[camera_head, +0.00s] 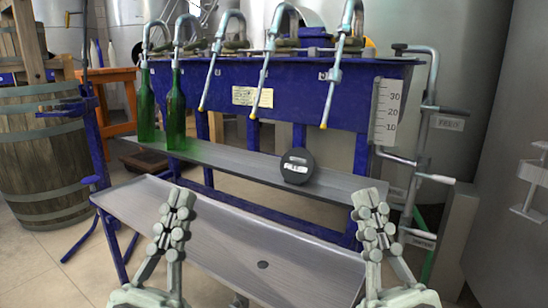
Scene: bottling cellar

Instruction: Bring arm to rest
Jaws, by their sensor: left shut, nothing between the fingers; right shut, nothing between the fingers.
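My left gripper (174,222) is at the lower left of centre, shut and empty, its fingers pointing up in front of the grey drip tray. My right gripper (371,216) is at the lower right, also shut and empty, in front of the tray's right end. Both grippers are apart from the bottles and spouts. My arms behind the grippers are mostly cut off by the bottom edge of the view.
A blue filling machine (290,95) stands ahead with several curved spouts. Two green bottles (146,105) (176,110) stand on its shelf (235,162) at the left. A round black gauge (297,166) sits on the shelf. The tray (225,235) slopes below. A barrel (45,150) stands left.

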